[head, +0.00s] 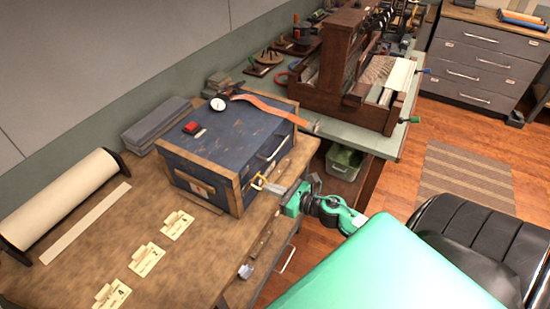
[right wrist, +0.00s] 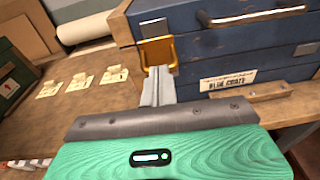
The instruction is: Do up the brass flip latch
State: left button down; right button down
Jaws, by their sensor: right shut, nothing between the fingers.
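A blue case (head: 225,135) with tan edges stands closed on the brown workbench. Its brass flip latch (head: 258,182) is on the near front face, left of a metal handle. In the right wrist view the latch (right wrist: 157,51) is a gold frame below a small grey plate at the lid seam. My right gripper (head: 273,187) is shut and empty. In the right wrist view its fingertips (right wrist: 158,73) are right at the latch's lower edge; I cannot tell whether they touch it. Whether the latch is hooked is unclear. My left gripper is out of view.
A gauge (head: 218,104), a small red box (head: 191,127) and an orange strap (head: 268,109) lie on the lid. Paper cards (head: 146,260) and a white roll (head: 62,198) lie left. A wooden loom (head: 345,75) stands behind on a green table.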

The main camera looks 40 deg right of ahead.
aim_at(256, 176)
jog(key=shift+w+a+r+p, duration=0.3)
jog(key=shift+w+r, duration=0.3)
jog(key=shift+r, duration=0.15)
jog(key=shift+w+a+r+p, duration=0.15)
jog(key=shift+w+r+p, duration=0.15)
jog(key=shift+w+r, duration=0.35)
jog(key=shift+r, duration=0.1)
